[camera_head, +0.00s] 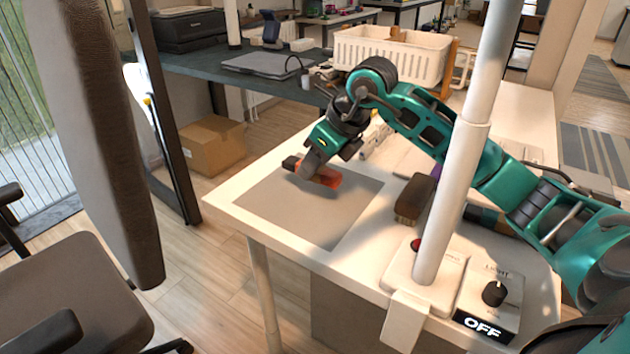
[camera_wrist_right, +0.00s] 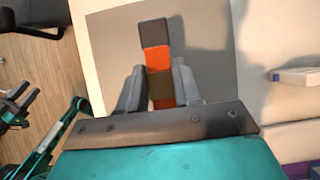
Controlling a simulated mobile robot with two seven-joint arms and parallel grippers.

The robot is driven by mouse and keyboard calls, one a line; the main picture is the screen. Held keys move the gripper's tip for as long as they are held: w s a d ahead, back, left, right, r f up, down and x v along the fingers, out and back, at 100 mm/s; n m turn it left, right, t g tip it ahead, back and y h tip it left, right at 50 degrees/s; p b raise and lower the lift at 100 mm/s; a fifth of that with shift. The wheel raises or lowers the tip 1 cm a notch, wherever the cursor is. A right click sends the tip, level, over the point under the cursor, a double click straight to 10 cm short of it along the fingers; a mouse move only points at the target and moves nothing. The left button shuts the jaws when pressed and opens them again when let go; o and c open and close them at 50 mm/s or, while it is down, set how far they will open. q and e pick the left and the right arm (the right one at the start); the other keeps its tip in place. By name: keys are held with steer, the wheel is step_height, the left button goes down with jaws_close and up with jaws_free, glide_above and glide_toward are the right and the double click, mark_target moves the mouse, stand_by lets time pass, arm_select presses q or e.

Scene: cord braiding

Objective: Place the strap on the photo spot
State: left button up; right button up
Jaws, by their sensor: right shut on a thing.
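The strap (camera_head: 327,178) is a short flat piece with dark and orange-red sections. In the head view it is over the grey square (camera_head: 300,215) on the white table, which looks like the photo spot. My right gripper (camera_head: 309,169) reaches down from the right and is shut on the strap. In the right wrist view the strap (camera_wrist_right: 157,60) sticks out between the two fingers of my right gripper (camera_wrist_right: 160,84), with a dark end, an orange part and a brownish part. I cannot tell whether the strap touches the grey square.
A brown brush-like block (camera_head: 413,199) lies right of the grey square. A white post (camera_head: 462,150) and a control box with a black knob (camera_head: 493,293) marked OFF stand at the front right. A white basket (camera_head: 390,55) stands behind. The grey square's front is clear.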

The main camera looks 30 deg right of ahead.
mark_target(315, 179)
step_height(315, 179, down, 3)
steer(key=shift+b, duration=0.35)
steer(key=shift+f, duration=0.4)
steer(key=shift+r, duration=0.1)
steer(key=shift+f, duration=0.2)
steer(key=o, duration=1)
steer(key=shift+o, duration=0.2)
steer(key=shift+r, duration=0.15)
